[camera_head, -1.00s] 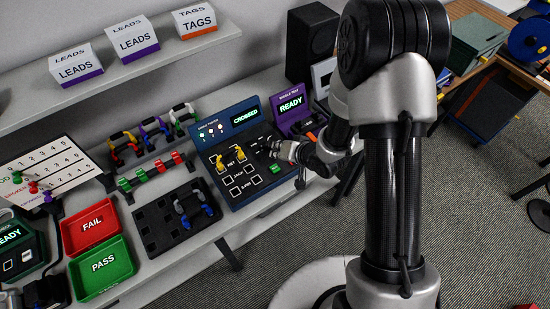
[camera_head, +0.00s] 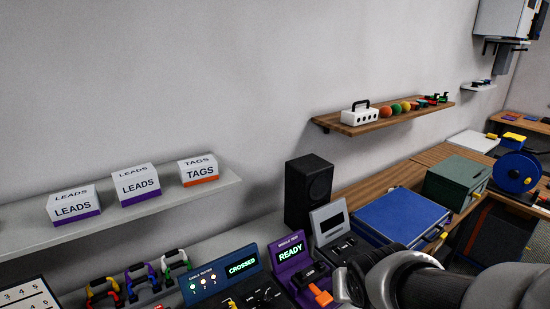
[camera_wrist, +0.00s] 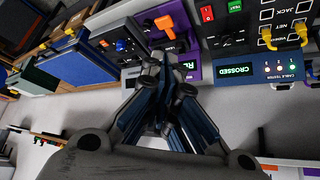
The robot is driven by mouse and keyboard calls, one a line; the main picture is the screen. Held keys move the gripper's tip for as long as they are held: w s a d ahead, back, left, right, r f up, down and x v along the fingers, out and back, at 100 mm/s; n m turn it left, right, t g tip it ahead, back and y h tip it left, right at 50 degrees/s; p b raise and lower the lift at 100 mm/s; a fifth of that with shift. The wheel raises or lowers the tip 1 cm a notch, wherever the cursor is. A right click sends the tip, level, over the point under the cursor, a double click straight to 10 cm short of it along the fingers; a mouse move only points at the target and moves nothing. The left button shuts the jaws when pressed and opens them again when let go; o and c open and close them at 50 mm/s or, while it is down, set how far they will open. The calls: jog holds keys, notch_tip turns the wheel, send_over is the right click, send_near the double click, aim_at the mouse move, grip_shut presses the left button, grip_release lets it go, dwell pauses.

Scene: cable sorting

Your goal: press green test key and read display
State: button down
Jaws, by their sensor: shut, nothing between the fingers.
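The blue cable tester (camera_head: 212,286) is at the bottom of the head view, its lower part cut off. Its display (camera_head: 242,266) glows green and reads CROSSED. It also reads CROSSED in the wrist view (camera_wrist: 236,69), where small indicator lights glow beside it. The green test key (camera_wrist: 234,6) shows at the wrist view's top edge, partly cut off. Yellow plugs (camera_wrist: 266,37) sit in the tester's sockets. My gripper (camera_wrist: 165,62) is shut and empty in the wrist view, in front of the purple unit and to the left of the tester; it is apart from the key.
The purple unit (camera_head: 282,255) beside the tester reads READY and has an orange handle (camera_head: 320,294). A black speaker (camera_head: 309,192), grey device (camera_head: 329,221) and blue case (camera_head: 400,218) stand to its right. Coloured leads (camera_head: 140,278) stand left. A shelf (camera_head: 100,226) with boxes hangs above.

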jog(key=s+r+g+b, duration=0.2)
jog(key=s, duration=1.6)
jog(key=shift+a+r+n+y+b, duration=0.3)
jog(key=shift+a+r+n+b, duration=0.1)
